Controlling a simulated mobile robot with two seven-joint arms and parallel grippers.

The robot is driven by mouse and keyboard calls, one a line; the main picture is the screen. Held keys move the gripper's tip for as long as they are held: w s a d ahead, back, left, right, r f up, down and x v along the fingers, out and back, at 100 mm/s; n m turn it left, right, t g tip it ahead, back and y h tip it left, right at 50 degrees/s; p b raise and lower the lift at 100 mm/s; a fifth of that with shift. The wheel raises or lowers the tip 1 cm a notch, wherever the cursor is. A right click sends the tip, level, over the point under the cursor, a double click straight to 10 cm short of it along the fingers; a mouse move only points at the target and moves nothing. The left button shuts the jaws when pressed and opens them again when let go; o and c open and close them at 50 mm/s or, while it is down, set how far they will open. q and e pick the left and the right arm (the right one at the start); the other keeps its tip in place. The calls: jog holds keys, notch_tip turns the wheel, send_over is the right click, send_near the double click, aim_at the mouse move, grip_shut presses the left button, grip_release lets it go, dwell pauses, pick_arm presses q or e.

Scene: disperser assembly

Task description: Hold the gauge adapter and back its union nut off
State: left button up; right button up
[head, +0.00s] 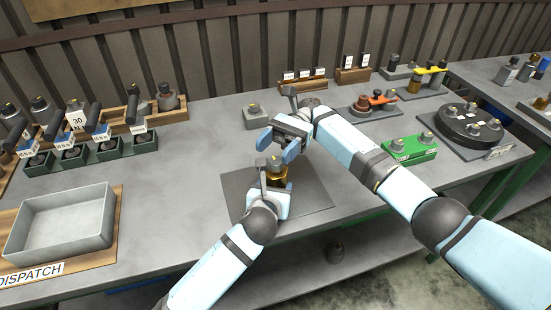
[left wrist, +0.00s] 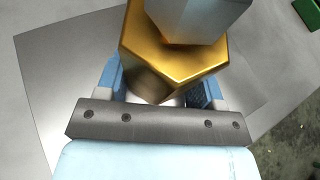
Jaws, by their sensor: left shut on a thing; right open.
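The gauge adapter stands upright on a dark grey mat (head: 315,197) at the bench's front. Its gold hexagonal part (head: 279,174) shows in the head view. In the left wrist view the gold hex (left wrist: 165,62) is large, with a grey hexagonal piece (left wrist: 188,18) above it. I cannot tell for sure which hex is the union nut. My left gripper (head: 275,187) is shut on the adapter low down, below the gold hex; the gripped part is mostly hidden. My right gripper (head: 279,146) is open and empty, just above and behind the adapter, apart from it.
A grey tray (head: 62,225) lies at the left on the dispatch board. Green holders (head: 72,158) with fittings stand behind it. A grey block (head: 256,117) stands behind my right gripper. A green fixture (head: 410,150) and a black round turntable (head: 468,128) are at the right.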

aim_at(277, 159)
jog(key=shift+r, duration=2.8)
jog(key=shift+s+a+r+h, duration=0.1)
jog(key=shift+a+r+h, duration=0.1)
jog(key=shift+h, duration=0.1)
jog(key=f+t+h, duration=0.3)
jog(key=t, duration=0.2)
jog(key=f+t+h, duration=0.3)
jog(key=t, duration=0.2)
jog(key=f+t+h, duration=0.3)
jog(key=t, duration=0.2)
jog(key=shift+w+d+f, duration=0.35)
jog(key=shift+d, duration=0.05)
jog(key=c, duration=0.9)
jog(key=shift+c, duration=0.2)
